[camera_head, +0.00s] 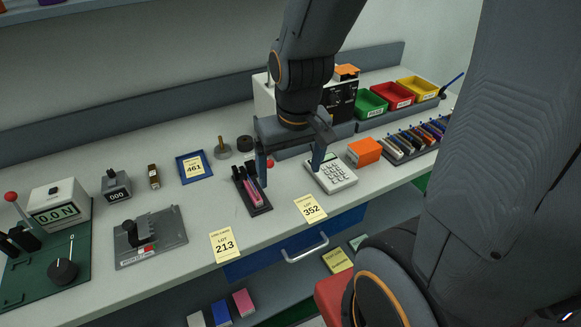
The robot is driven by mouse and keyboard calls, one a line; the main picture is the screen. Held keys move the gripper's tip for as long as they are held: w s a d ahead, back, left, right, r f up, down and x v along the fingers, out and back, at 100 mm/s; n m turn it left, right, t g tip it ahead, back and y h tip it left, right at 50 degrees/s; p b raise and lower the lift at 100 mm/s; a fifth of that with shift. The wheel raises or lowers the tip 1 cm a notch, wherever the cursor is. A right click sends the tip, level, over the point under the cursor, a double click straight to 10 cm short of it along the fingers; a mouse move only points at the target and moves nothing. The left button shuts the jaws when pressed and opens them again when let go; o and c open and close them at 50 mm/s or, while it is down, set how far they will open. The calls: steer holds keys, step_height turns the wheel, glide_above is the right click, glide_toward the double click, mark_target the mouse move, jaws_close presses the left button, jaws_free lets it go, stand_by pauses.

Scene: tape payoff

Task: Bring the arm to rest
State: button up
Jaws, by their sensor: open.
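My gripper (290,172) hangs from the arm, pointing down over the workbench (110,165). Its two fingers are spread wide apart with nothing held between them. The left fingertip is close to the dark tray with pink pieces (252,191). The right fingertip is close to the white keypad device (332,174). I cannot tell whether either fingertip touches these things. The arm comes down from the top of the view and hides part of the white and black machine (342,100) behind it.
Yellow cards lie along the front edge, one marked 213 (224,245) and one 352 (310,208). An orange box (364,151) and a row of pens (415,138) stand at right. Coloured bins (418,90) are behind. A green-based force gauge (52,215) is at far left.

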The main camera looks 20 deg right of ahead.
steer(key=shift+f, duration=0.1)
stand_by(0.4)
steer(key=shift+f+b, duration=1.6)
steer(key=shift+f, duration=0.1)
